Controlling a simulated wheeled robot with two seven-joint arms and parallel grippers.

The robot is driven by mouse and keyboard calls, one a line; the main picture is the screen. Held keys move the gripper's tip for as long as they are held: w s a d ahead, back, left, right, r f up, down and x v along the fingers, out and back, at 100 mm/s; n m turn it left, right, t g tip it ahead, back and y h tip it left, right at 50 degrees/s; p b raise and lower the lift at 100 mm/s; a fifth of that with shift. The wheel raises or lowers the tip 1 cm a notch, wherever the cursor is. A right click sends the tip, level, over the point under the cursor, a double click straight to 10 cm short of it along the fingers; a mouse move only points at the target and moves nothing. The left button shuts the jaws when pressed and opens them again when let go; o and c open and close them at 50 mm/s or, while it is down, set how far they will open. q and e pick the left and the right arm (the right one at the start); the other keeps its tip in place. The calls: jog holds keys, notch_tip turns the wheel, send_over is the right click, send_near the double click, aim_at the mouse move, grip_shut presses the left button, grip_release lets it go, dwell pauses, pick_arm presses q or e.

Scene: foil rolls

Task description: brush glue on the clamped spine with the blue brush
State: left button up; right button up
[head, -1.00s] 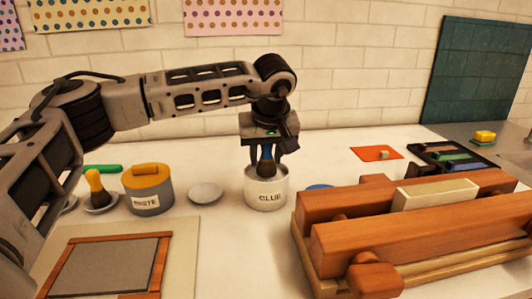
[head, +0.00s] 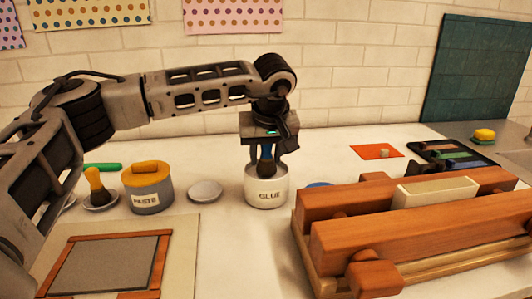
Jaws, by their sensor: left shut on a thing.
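My left gripper (head: 267,150) is above the white pot labelled GLUE (head: 267,192), pointing down. It is shut on the blue brush (head: 266,152), whose dark bristles hang down at the pot's mouth. How deep the tip reaches behind the rim is hard to tell. The wooden press (head: 400,238) lies at the right, with a pale cream block, the clamped spine (head: 436,192), standing up between its two beams. My right gripper does not show.
A grey pot labelled PASTE (head: 147,192) with a yellow lid and a yellow brush (head: 97,184) stand at the left. A small white dish (head: 205,191) sits between the pots. A framed board (head: 105,263) lies at front left. A blue lid-like disc (head: 320,185) is partly hidden by the press.

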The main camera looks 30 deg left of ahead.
pick_arm(q)
jog(key=shift+f, duration=0.35)
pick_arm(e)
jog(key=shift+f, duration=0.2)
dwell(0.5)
